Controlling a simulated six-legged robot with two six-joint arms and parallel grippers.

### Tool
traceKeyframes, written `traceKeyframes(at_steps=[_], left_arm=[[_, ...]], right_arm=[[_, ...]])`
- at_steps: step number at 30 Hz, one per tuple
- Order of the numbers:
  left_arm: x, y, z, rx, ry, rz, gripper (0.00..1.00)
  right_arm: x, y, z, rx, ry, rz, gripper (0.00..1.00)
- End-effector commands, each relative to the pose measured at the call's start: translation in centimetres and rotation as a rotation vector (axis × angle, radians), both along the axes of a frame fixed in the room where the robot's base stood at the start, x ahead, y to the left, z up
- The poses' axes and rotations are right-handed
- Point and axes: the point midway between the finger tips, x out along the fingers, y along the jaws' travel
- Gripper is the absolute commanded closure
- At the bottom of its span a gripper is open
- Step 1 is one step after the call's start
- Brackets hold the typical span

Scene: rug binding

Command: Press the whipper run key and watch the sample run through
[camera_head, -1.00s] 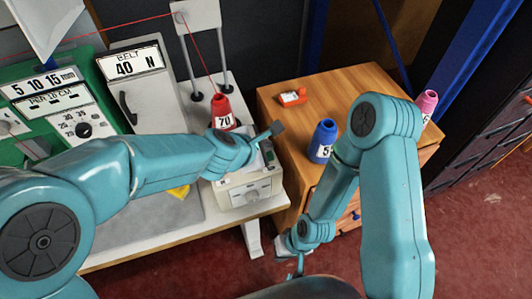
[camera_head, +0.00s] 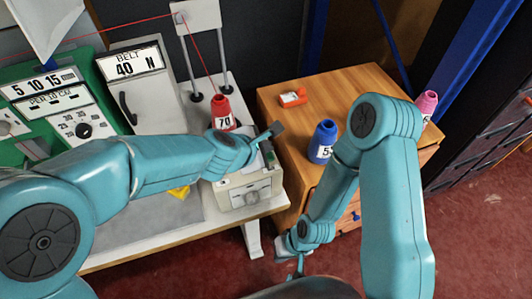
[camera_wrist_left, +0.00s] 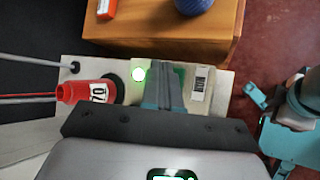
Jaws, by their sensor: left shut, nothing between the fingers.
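The whipper is a cream box (camera_head: 245,187) on the right end of the pale table, partly hidden by my left arm. In the left wrist view a round key or lamp (camera_wrist_left: 138,74) glows bright green-white on its top. My left gripper (camera_head: 276,128) is shut and empty over the box; in the left wrist view its fingers (camera_wrist_left: 167,72) point just right of the glowing spot, over a green patch. I cannot tell whether they touch. A printed label (camera_wrist_left: 200,80) lies right of them. My right gripper (camera_head: 293,262) hangs low by the cabinet, its jaws unclear.
A red cone marked 70 (camera_head: 222,112) stands behind the box with red thread rising from it. A wooden cabinet (camera_head: 350,85) to the right carries a blue cone (camera_head: 322,142), a pink cone (camera_head: 427,102) and a small orange-red item (camera_head: 293,97). A belt unit (camera_head: 135,85) stands left.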

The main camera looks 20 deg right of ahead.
Motion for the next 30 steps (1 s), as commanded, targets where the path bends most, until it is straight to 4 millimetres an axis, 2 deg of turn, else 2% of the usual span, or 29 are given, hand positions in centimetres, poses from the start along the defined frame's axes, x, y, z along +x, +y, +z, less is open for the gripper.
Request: traceKeyframes(at_steps=[30], left_arm=[[-0.01,-0.01,-0.85,0.000,0.000,0.000,1.00]], right_arm=[[-0.01,0.00,-0.85,0.000,0.000,0.000,1.00]])
